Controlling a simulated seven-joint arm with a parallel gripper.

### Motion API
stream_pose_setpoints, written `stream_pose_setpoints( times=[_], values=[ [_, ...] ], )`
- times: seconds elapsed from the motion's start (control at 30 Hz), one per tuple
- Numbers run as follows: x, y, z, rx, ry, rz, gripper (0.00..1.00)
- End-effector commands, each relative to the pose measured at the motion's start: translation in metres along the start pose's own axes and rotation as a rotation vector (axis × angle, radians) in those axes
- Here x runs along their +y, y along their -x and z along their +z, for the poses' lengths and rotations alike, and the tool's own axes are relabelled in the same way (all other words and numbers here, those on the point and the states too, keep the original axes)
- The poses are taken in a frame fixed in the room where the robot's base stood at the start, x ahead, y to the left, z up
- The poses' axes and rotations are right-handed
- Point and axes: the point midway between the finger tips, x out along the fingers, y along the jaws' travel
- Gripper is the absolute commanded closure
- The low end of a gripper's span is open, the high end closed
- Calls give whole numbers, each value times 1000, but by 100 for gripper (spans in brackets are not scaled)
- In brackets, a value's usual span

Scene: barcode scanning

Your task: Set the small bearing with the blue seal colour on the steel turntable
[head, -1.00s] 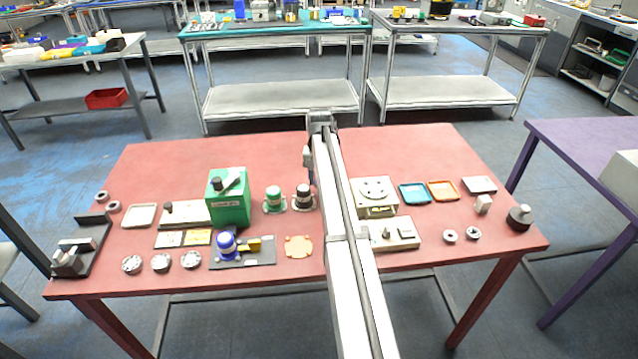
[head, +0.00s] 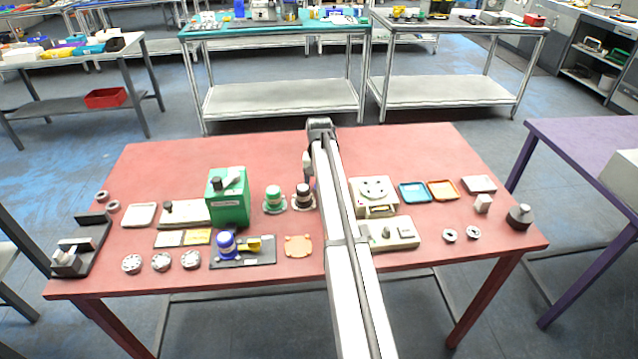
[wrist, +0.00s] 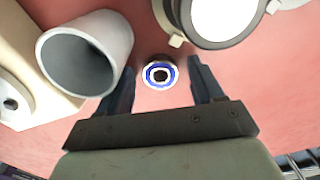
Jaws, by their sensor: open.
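The small bearing with a blue seal ring (wrist: 158,75) lies flat on the red table in the wrist view. My gripper (wrist: 162,82) is open, with one finger to each side of the bearing and a gap on both sides. I cannot tell how far above the table the fingertips are. In the head view my gripper (head: 308,170) is mostly behind my arm, and the bearing is hidden there. What looks like the steel turntable is a round disc (head: 373,187) on a beige base, right of my arm.
A round-topped fixture (wrist: 218,18) is just beyond the bearing. A green box (head: 229,197) and a dark-topped cylinder (head: 303,195) stand left of my arm. The back of the table is clear.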

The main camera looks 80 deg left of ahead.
Motion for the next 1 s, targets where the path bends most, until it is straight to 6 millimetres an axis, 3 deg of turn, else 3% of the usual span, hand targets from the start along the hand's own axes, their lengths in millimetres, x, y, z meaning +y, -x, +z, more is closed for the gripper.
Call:
stream_pose_setpoints(
  times=[0.27,0.7,0.97,1.0],
  values=[
    [0,11,0,1,0,0,34],
    [0,89,-1,2,0,0,34],
    [0,117,0,1,0,0,34],
    [0,119,0,1,0,0,37]
  ],
)
